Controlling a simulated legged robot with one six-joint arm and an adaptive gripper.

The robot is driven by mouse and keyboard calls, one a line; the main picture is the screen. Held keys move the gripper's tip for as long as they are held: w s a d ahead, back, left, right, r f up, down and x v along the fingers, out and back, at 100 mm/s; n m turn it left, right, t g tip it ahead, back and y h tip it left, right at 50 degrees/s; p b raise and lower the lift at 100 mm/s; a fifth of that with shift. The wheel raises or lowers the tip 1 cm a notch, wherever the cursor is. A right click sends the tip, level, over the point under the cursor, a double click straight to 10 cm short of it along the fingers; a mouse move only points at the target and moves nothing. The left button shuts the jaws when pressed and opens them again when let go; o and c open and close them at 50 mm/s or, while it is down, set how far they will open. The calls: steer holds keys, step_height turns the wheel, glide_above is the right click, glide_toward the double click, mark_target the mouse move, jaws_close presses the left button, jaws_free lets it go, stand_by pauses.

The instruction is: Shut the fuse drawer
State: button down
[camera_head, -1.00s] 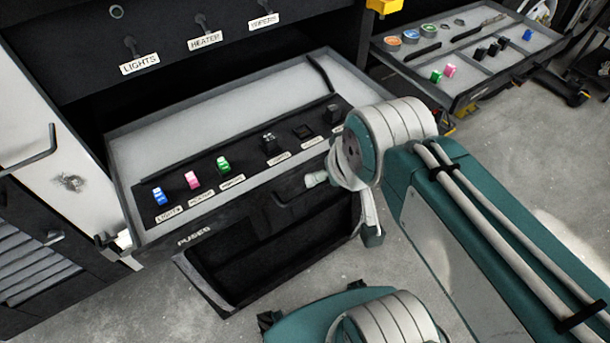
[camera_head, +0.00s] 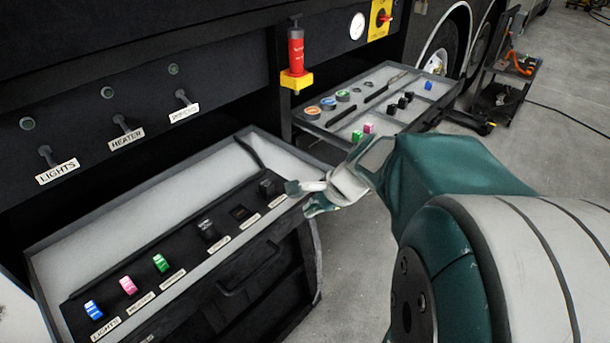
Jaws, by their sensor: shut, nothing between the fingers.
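The fuse drawer (camera_head: 188,312) stands pulled out from the dark coach side at the lower left. Its light inner floor shows, with a dark strip bearing a blue fuse (camera_head: 93,309), a pink fuse (camera_head: 128,285), a green fuse (camera_head: 160,263) and several black parts. A dark handle (camera_head: 250,271) is on its front face. My gripper (camera_head: 298,188) is shut and empty at the drawer's right front corner, pointing left. It looks very close to the rim; I cannot tell whether it touches. My arm hides the floor at the right.
A second open tray (camera_head: 347,135) with coloured rolls and small fuses stands behind my gripper. A red cylinder (camera_head: 297,55) on a yellow base is above it. Labelled switches (camera_head: 122,127) line the panel. A cart (camera_head: 505,85) stands at the far right. Grey floor is open between.

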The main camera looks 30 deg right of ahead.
steer(key=d+f+m+t, duration=0.2)
steer(key=d+f+m, duration=0.1)
steer(key=d+m, duration=0.4)
steer(key=d+f+m+t, duration=0.1)
steer(key=d+f+m, duration=0.2)
steer(key=d+m, duration=0.45)
steer(key=w+a+f+n, duration=0.1)
steer(key=w+a+f, duration=0.1)
steer(key=w+f, duration=0.5)
steer(key=shift+w+a+n+h, duration=0.15)
steer(key=shift+w+n+h, duration=0.25)
steer(key=shift+w, duration=1.55)
steer(key=shift+f, duration=0.1)
